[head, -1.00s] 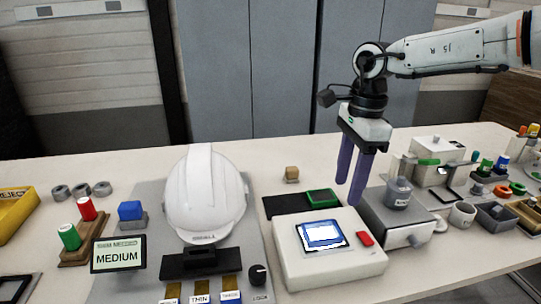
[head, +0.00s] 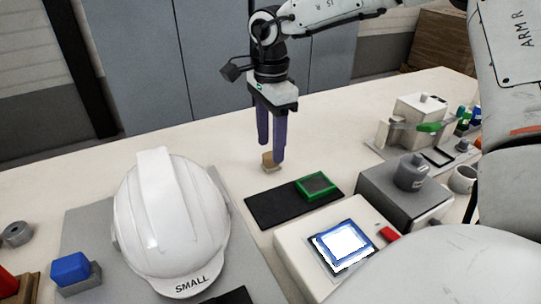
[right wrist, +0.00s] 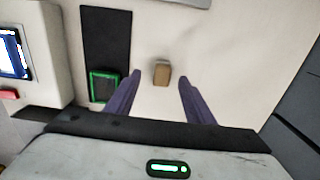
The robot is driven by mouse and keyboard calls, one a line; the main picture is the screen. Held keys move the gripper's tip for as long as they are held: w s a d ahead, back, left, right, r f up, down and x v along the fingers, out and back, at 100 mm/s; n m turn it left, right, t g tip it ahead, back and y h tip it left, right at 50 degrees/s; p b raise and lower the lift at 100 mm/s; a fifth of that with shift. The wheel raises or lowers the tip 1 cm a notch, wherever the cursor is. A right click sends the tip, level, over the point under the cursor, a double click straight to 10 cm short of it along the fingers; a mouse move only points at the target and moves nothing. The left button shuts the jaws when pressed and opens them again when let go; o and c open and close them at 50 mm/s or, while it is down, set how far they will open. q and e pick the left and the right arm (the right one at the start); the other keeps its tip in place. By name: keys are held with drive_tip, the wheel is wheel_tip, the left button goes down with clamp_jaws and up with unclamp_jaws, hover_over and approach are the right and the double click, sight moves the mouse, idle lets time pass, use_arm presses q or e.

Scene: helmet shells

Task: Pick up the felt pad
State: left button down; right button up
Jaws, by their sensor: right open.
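A small tan block (head: 269,163), which I take to be the felt pad, rests on the pale table behind the black mat. It also shows in the right wrist view (right wrist: 162,73), between and beyond the two fingertips. My right gripper (head: 271,154) points down at the block with its purple fingers apart and nothing held. In the head view the fingers partly cover the block. In the right wrist view the gripper (right wrist: 160,80) shows clear room on both sides of the block. My left gripper is not in view.
A green-framed pad (head: 316,185) lies on the black mat (head: 272,208), near the block. A white device with a screen (head: 343,243) stands in front. A white helmet shell (head: 165,225) is at left, a grey box (head: 400,192) at right. The table behind the block is clear.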

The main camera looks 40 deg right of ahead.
sight(271, 154)
drive_tip(key=f, duration=0.4)
drive_tip(key=shift+w+d+f, duration=0.1)
drive_tip(key=shift+d+f, duration=0.1)
drive_tip(key=shift+f, duration=0.05)
drive_tip(key=shift+c, duration=0.3)
drive_tip(key=c, duration=1.1)
drive_tip(key=shift+o, duration=0.2)
drive_tip(key=shift+r, duration=0.15)
wheel_tip(271, 154, up, 10)
drive_tip(key=shift+f+p, duration=0.1)
drive_tip(key=shift+p, duration=0.25)
